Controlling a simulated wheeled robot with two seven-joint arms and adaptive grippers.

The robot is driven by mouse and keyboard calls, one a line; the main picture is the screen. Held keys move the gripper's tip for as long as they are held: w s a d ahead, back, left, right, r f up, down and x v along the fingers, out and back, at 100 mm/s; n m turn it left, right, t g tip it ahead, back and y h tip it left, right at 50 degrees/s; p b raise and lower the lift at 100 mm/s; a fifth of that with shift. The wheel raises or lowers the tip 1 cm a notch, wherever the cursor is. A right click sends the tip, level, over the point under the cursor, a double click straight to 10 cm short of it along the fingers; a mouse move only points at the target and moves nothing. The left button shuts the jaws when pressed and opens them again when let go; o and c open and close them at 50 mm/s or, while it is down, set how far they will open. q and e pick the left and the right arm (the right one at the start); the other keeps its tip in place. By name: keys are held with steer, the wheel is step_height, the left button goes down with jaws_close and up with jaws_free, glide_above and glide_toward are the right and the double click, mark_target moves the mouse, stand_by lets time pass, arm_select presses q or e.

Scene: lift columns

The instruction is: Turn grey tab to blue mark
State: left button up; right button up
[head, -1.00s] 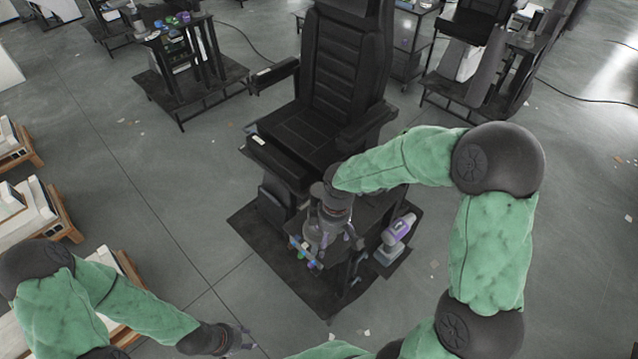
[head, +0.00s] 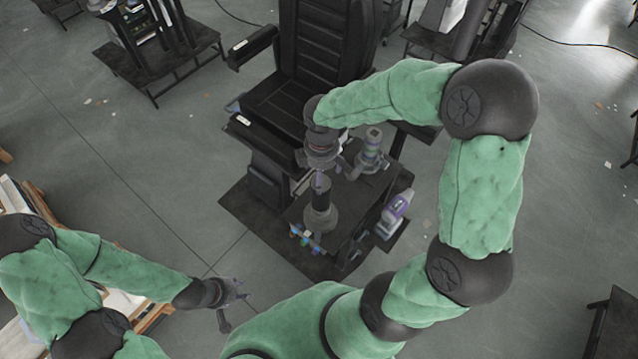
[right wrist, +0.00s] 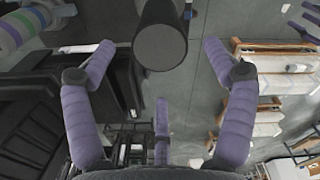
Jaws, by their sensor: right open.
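My right gripper (head: 321,178) points down over the small stand in front of the black chair. In the right wrist view its purple fingers are spread open (right wrist: 160,85), with the dark round end of a column (right wrist: 160,35) between and beyond them, apparently untouched. In the head view this dark column (head: 320,207) stands upright below the gripper. A second column (head: 372,143) with a greenish band stands behind it; a banded column (right wrist: 20,25) shows at the wrist view's upper left. My left gripper (head: 234,298) is open and empty at lower left. I cannot make out the grey tab or blue mark.
A purple and white drill-like tool (head: 395,212) stands at the stand's right side. Small coloured pieces (head: 305,238) are at its front edge. The black chair (head: 322,50) rises close behind. Pale stacked goods (head: 30,205) stand at left. The grey floor between is mostly clear.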

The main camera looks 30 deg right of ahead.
glide_above(320, 208)
steer(key=w+d, duration=0.2)
steer(key=w, duration=0.1)
step_height(320, 208, down, 9)
steer(key=shift+s+r, duration=0.2)
steer(key=shift+a, duration=0.1)
steer(key=c, duration=1.7)
